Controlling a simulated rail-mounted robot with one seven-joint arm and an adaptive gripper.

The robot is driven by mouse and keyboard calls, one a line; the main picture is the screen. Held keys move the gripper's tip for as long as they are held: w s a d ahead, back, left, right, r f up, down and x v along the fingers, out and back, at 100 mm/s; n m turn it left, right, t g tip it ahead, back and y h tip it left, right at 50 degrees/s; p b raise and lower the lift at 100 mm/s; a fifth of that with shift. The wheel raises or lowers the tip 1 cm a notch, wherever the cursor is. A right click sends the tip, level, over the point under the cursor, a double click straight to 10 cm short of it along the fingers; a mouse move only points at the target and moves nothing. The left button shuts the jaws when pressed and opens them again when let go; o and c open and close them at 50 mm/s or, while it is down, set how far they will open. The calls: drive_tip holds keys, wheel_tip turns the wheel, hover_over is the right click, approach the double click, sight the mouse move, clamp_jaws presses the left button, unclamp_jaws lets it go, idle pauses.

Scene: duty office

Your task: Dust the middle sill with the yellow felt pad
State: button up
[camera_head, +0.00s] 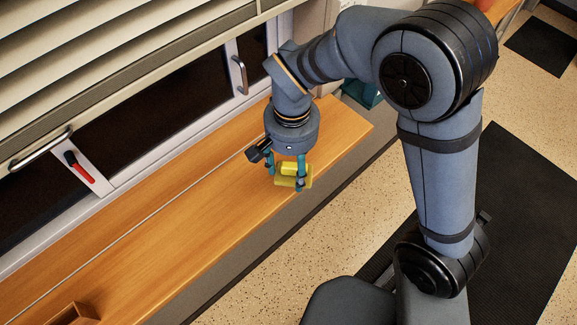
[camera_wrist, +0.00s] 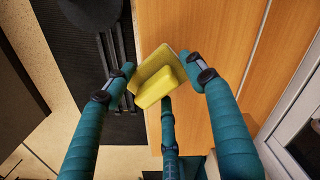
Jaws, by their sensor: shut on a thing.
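The yellow felt pad (camera_head: 293,169) is a yellow block with a flat, duller yellow face. My gripper (camera_head: 287,178) is shut on it, with teal fingers on both sides. The pad also shows between the fingers in the wrist view (camera_wrist: 154,92). The wooden sill (camera_head: 180,235) is a long orange-brown board below the window. My gripper holds the pad over the sill's right part, near its front edge. I cannot tell whether the pad touches the wood. The sill also shows behind the pad in the wrist view (camera_wrist: 228,30).
A small wooden box (camera_head: 72,313) stands on the sill at the lower left. The window frame, with a metal handle (camera_head: 240,75) and a red handle (camera_head: 78,166), borders the back. A slatted blind (camera_head: 110,50) hangs above. The sill between box and gripper is clear.

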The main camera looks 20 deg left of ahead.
drive_tip(key=shift+r+p, duration=2)
drive_tip(key=shift+r, duration=0.9)
drive_tip(key=shift+d, duration=0.15)
